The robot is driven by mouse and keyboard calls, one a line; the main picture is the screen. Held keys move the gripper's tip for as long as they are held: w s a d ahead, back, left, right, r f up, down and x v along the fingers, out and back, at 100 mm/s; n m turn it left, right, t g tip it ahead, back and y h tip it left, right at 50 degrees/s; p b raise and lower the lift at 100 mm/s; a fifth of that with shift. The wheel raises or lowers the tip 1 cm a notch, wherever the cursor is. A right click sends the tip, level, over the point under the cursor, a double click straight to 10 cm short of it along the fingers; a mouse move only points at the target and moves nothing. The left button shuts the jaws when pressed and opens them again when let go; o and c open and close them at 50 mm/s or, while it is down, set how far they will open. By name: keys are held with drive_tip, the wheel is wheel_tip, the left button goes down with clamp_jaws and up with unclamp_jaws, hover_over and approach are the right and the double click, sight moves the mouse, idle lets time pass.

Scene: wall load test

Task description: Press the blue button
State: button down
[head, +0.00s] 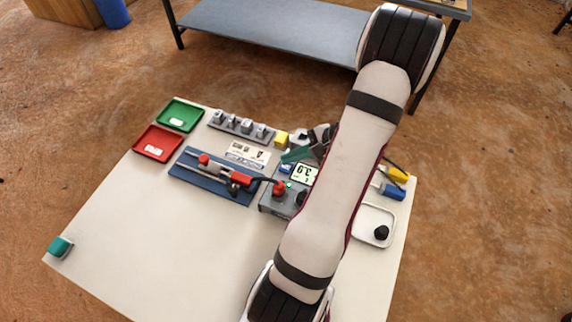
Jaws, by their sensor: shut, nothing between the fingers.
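A grey box (268,204) with a small lit display (303,174) stands near the table's middle. A small blue patch, which looks like the blue button (285,169), shows at the display's left edge. My gripper (286,157) is shut and empty, its greenish fingers pointing left just above and behind that patch in the picture. Whether they touch it I cannot tell. My pale arm link crosses the picture and hides part of the gripper and the box's right side.
A blue fixture (210,182) with a red-handled clamp lies left of the box. Green (180,107) and red (157,136) trays and a row of grey parts (240,126) stand behind. A teal block (60,247) sits at the left corner. The table's front left is clear.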

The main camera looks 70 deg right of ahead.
sight(291, 166)
drive_tip(key=shift+f, duration=0.15)
idle(0.6)
drive_tip(key=shift+f, duration=0.3)
drive_tip(key=shift+f, duration=0.35)
idle(0.4)
drive_tip(key=shift+r, duration=0.8)
drive_tip(key=shift+r, duration=2.5)
